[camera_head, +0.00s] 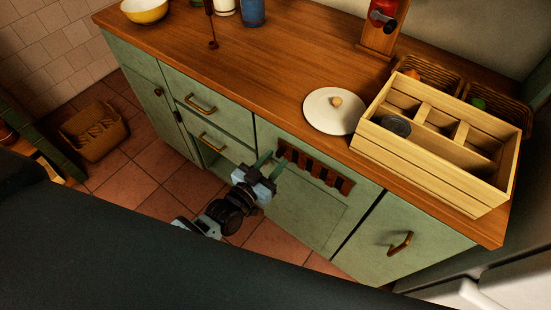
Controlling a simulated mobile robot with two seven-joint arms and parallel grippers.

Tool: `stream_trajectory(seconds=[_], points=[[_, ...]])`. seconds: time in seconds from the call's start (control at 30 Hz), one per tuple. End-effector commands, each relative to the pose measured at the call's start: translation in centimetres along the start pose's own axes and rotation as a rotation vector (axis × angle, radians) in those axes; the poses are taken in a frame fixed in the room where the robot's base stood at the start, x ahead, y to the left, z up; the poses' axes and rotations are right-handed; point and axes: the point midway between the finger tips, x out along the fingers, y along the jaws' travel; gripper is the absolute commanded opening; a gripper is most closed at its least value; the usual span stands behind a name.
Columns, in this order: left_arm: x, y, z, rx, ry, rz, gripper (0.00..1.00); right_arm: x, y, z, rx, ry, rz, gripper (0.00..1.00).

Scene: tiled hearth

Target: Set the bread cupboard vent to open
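The bread cupboard door (304,210) is a pale green front below the wooden counter. Its vent (315,168) is a row of dark brown upright slats with green showing between them, near the top of the door. I cannot tell from this view how far the vent is open. My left gripper (271,162) is just left of the vent, close to its left end. Its two fingers look apart, with no object seen between them. Whether a finger touches the vent is unclear. My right gripper is not in view.
The counter (245,80) overhangs the cupboard. Drawers with brass handles (200,104) are to the left; another handled door (400,244) is right. A basket (95,132) sits on the tiled floor.

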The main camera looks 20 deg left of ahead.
Motion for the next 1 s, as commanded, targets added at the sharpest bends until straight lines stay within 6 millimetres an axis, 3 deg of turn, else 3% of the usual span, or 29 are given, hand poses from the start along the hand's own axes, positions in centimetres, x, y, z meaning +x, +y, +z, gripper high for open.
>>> stream_trajectory(seconds=[0.2, 0.4, 1.0], points=[[-3.6, 0.1, 0.1, -0.001, -0.002, 0.001, 0.35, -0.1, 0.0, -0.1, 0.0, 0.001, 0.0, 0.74], [-6.0, 0.1, 0.1, 0.0, -0.002, 0.002, 0.35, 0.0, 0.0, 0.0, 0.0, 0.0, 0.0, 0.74], [-6.6, 0.1, 0.0, 0.0, 0.0, 0.001, 0.35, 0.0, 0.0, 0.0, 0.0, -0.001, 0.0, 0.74]])
